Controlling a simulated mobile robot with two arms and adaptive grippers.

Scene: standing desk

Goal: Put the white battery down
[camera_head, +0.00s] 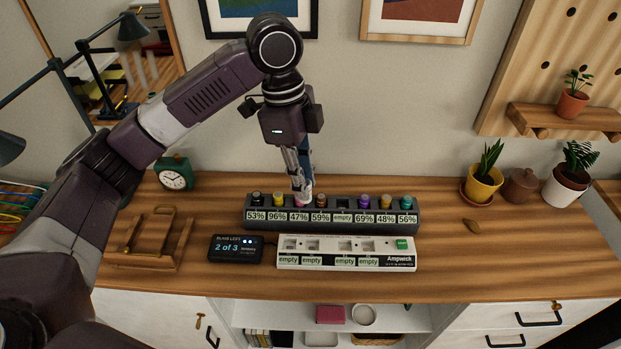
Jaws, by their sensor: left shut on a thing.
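My left gripper (301,190) points down over the third slot from the left of the dark battery rack (420,215). I cannot tell whether the battery is fully seated in that slot. My right gripper is not in view.
Other batteries with black, yellow, brown, purple and teal tops stand in the rack; its fifth slot reads empty. In front are a white charger (345,263) with empty labels and a small black display (235,248) reading "2 of 3". A green clock (174,174) and wooden stand (150,240) are left. Potted plants stand right.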

